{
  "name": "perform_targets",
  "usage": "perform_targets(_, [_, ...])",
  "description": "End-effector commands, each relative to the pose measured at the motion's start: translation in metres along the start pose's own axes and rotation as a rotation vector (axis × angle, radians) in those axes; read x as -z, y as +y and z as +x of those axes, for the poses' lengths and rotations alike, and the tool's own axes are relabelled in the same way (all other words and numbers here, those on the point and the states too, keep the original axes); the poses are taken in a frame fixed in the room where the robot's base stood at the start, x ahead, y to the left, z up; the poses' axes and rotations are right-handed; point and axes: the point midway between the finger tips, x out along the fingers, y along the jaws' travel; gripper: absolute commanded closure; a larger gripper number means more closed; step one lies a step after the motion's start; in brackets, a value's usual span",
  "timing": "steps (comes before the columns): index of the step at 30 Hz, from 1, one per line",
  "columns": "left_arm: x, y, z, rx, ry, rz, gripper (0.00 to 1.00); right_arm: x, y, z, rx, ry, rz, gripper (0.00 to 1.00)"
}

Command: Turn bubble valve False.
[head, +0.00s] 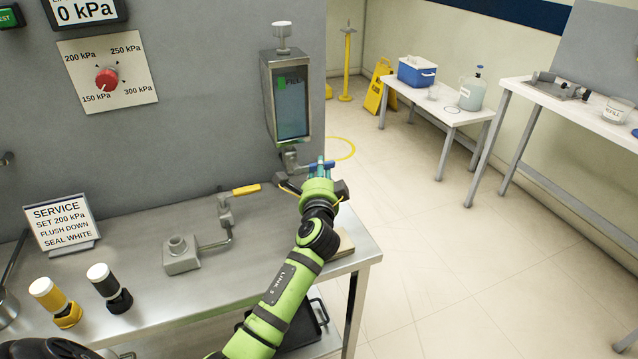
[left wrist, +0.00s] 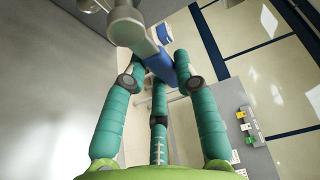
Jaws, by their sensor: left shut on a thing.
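The bubble valve has a blue lever handle (head: 328,165) on a grey metal body below a tall metal sight-glass box (head: 290,100) on the grey wall panel. My left gripper (head: 319,172) is at this handle, its green arm reaching up from the bottom. In the left wrist view, the teal fingers of my left gripper (left wrist: 158,80) close around the blue handle (left wrist: 160,65), with the grey valve body (left wrist: 127,25) above it. The fingers hide part of the handle. My right gripper is not in view.
A second valve with a yellow handle (head: 246,190) stands left of my gripper over the metal bench (head: 140,270). A pressure dial (head: 106,78) is on the panel. Floor is open at the right.

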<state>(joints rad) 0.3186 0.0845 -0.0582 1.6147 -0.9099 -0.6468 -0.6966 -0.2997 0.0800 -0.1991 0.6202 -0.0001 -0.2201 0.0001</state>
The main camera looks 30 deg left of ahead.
Motion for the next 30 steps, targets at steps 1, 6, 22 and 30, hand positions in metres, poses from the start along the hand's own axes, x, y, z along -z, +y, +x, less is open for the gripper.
perform_targets(1, [-0.0001,0.0005,0.0003,0.008,-0.001,-0.018,1.0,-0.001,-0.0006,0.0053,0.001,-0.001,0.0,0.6])
perform_targets(6, [-0.0001,-0.003,0.0003,0.022,-0.001,-0.051,1.0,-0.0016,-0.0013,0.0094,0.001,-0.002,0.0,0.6])
perform_targets(22, [-0.0002,-0.0058,0.0005,0.028,-0.001,-0.068,0.55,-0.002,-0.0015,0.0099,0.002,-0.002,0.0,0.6])
perform_targets(30, [0.0002,-0.0046,0.0002,0.026,0.0,-0.063,0.46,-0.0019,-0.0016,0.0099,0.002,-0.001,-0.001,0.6])
